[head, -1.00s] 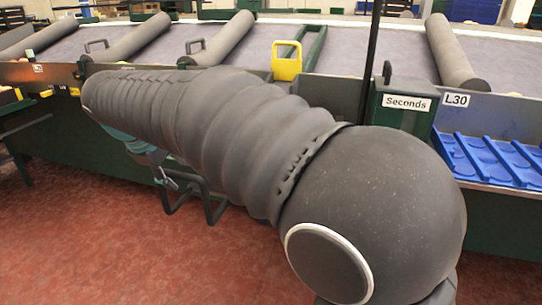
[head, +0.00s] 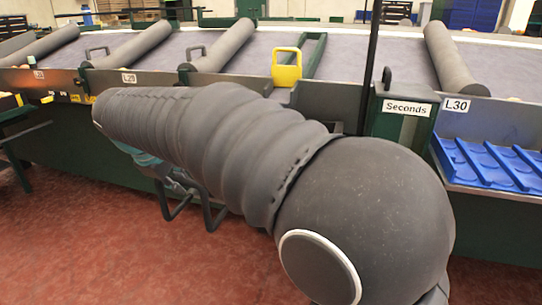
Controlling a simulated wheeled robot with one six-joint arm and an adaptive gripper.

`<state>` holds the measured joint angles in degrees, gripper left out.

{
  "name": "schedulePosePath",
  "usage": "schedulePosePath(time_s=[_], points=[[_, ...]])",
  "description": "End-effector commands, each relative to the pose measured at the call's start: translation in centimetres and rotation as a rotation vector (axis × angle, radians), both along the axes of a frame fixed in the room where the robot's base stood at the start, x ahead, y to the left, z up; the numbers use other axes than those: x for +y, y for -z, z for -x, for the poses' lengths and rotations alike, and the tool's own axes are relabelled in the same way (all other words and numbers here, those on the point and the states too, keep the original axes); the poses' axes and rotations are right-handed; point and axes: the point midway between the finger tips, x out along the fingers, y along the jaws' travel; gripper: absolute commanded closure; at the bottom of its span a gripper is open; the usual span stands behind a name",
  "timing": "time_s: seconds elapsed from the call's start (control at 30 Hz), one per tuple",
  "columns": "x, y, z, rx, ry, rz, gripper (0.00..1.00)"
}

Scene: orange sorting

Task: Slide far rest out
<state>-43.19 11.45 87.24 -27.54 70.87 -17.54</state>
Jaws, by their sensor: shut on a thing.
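Two dark bent bars, which look like the rests, stick out below the front of the sorting table: a left one (head: 174,212) and a right one (head: 213,220). My gripper (head: 181,187), with teal parts, is low in front of the table, mostly hidden under my arm. It is at the left bar and looks shut on it. The exact contact is too small to see. My arm also hides where the bars meet the table, so I cannot tell how far out each one is.
A green "Seconds" box (head: 401,118) and a blue tray (head: 490,160) stand right. The red floor (head: 110,250) in front is clear.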

Motion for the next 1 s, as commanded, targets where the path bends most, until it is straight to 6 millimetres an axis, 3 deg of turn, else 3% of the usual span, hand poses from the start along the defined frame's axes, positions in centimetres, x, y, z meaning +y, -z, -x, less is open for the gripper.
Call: schedulePosePath(time_s=[1.0], points=[[1.5, 0.0, 3.6, 0.001, -0.002, 0.001, 1.00]])
